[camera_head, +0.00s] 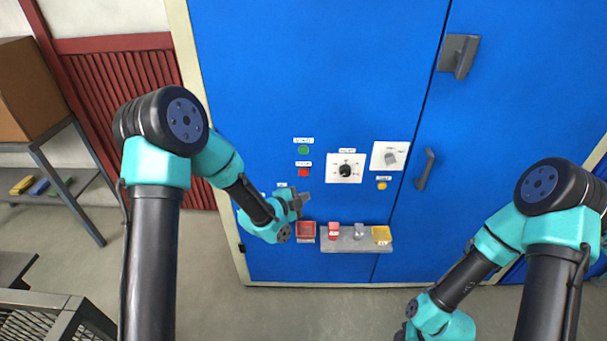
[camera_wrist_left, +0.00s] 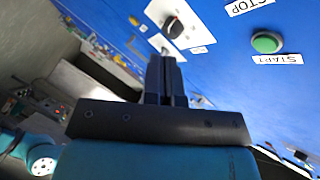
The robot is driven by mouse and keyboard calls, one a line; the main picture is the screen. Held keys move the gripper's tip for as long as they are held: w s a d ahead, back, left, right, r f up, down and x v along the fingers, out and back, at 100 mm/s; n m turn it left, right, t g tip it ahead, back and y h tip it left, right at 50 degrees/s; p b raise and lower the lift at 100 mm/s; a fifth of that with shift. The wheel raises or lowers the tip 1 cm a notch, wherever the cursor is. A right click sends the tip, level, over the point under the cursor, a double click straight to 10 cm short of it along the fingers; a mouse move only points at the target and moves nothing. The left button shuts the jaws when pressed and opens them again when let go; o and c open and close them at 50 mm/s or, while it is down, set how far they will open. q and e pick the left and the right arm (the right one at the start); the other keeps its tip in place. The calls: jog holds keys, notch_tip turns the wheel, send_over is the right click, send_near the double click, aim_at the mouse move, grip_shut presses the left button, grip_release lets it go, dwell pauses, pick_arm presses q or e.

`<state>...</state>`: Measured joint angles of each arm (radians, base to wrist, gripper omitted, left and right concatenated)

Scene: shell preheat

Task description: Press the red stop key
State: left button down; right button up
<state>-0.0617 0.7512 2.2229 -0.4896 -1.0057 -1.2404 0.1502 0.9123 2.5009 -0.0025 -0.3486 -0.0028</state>
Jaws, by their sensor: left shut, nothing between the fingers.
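The red stop key (camera_head: 303,172) is a small red button on the blue cabinet front, below the green start button (camera_head: 303,150). A white label sits just above it. My left gripper (camera_head: 303,199) is shut and empty, a little below the red key in the head view and apart from it. In the left wrist view, its closed fingers (camera_wrist_left: 167,62) point at the blue panel. The STOP label (camera_wrist_left: 250,6) shows at the top edge there, with the red key itself out of frame. My right wrist shows at the bottom right of the head view; its fingers are out of view.
A dial with a black knob (camera_head: 345,170), a grey switch (camera_head: 390,156) and a yellow button (camera_head: 382,185) sit right of the keys. Below, a grey shelf (camera_head: 356,246) holds small items, beside a red tray (camera_head: 306,223). A door handle (camera_head: 425,169) sticks out farther right.

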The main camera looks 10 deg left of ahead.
pick_arm(q)
jog(key=w+a, duration=0.1)
jog(key=w, duration=0.7)
jog(key=shift+w+a, duration=0.15)
jog(key=shift+a, duration=0.05)
jog(key=shift+w, duration=0.15)
dwell(1.9)
jog(key=shift+w, duration=0.25)
jog(key=shift+w+a, duration=0.1)
jog(key=shift+w, duration=0.3)
dwell(0.9)
jog(key=shift+s, duration=0.8)
jog(key=s, duration=0.2)
jog(key=s+d, duration=0.1)
jog(key=s, duration=0.2)
dwell(0.7)
